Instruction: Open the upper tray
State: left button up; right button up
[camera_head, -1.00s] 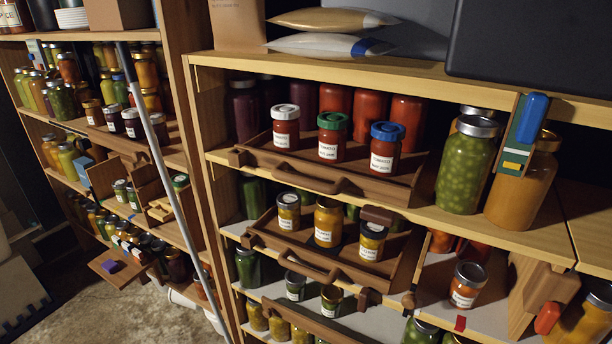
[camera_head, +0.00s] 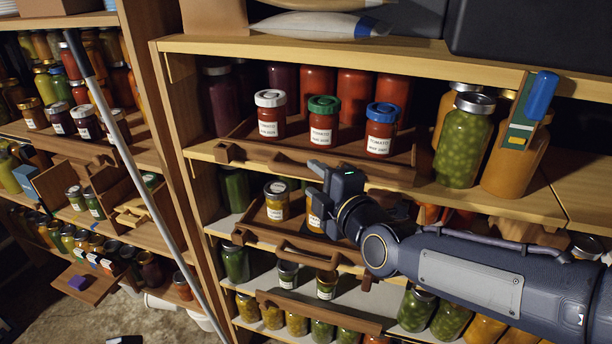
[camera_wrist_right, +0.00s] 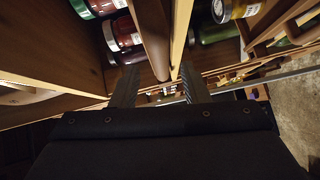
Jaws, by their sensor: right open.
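The upper tray (camera_head: 385,170) is a brown wooden tray on the upper shelf, holding a white-lidded jar (camera_head: 269,128), a green-lidded jar (camera_head: 322,135) and a blue-lidded jar (camera_head: 380,143). Its front sits near the shelf edge. My right gripper (camera_head: 318,180) is open at the tray's front, just below its handle, and covers part of that area. In the right wrist view, the two fingers (camera_wrist_right: 158,90) point toward a brown bar (camera_wrist_right: 153,40), apparently the handle, and a pale shelf edge. Contact cannot be told. My left gripper is out of view.
A lower tray (camera_head: 262,234) with small jars lies beneath, partly hidden by my right arm. Green and orange jars (camera_head: 463,140) stand right of the upper tray. A long pole (camera_head: 130,160) leans at the left, before another jar shelf.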

aim_at(309, 176)
jog(key=shift+x, duration=2.3)
jog(key=shift+c, duration=0.4)
grip_shut()
